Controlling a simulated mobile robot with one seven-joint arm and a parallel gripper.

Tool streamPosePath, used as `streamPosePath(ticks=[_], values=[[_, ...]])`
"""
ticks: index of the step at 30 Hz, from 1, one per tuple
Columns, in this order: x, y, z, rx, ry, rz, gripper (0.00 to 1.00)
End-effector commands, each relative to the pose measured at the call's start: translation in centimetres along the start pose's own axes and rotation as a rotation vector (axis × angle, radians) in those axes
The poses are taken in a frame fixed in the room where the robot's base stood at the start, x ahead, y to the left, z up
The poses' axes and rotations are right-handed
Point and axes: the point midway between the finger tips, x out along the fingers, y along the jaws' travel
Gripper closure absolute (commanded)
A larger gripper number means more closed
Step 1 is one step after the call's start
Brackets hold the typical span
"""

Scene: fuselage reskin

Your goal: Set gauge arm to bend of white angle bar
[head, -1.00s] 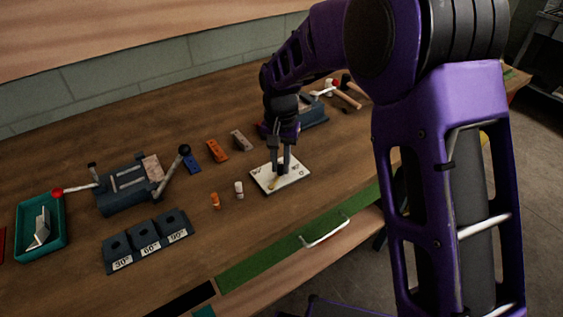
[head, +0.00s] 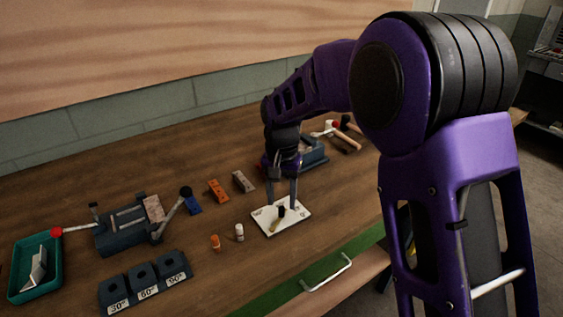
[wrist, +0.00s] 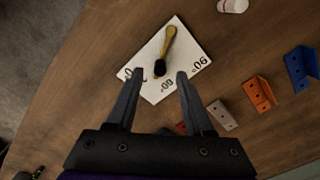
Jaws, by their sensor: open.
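The angle gauge is a white plate (head: 296,216) with printed angle labels; it also shows in the wrist view (wrist: 194,52). Its yellow gauge arm (wrist: 170,42) has a black knob (wrist: 160,68) at the end near the 60 label. My gripper (head: 281,203) is open above the plate, its fingers on either side of the knob and apart from it; it also shows in the wrist view (wrist: 160,73). A white angle bar (head: 38,268) lies in the teal tray (head: 14,284) at far left in the head view; its bend is partly visible.
Three dark blocks (head: 145,279) labelled 30, 60 and 90 stand at the front left. A bending tool (head: 122,229) with levers is behind them. Blue, orange (head: 218,190) and pale angle pieces lie behind the gauge. Orange and white small bottles (head: 239,232) stand left of it.

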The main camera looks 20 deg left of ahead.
Motion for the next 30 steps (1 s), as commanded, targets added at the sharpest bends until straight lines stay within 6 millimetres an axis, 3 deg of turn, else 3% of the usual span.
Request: streamPosePath(ticks=[9,15,21,30], values=[[-8.3,-0.1,-0.1,0.0,0.005,-0.004,0.48],[-12.3,0.0,-0.1,0.0,0.004,-0.003,0.48],[-14.5,0.0,0.0,0.0,0.002,-0.001,0.48],[-14.9,0.0,0.0,0.0,0.001,-0.001,0.48]])
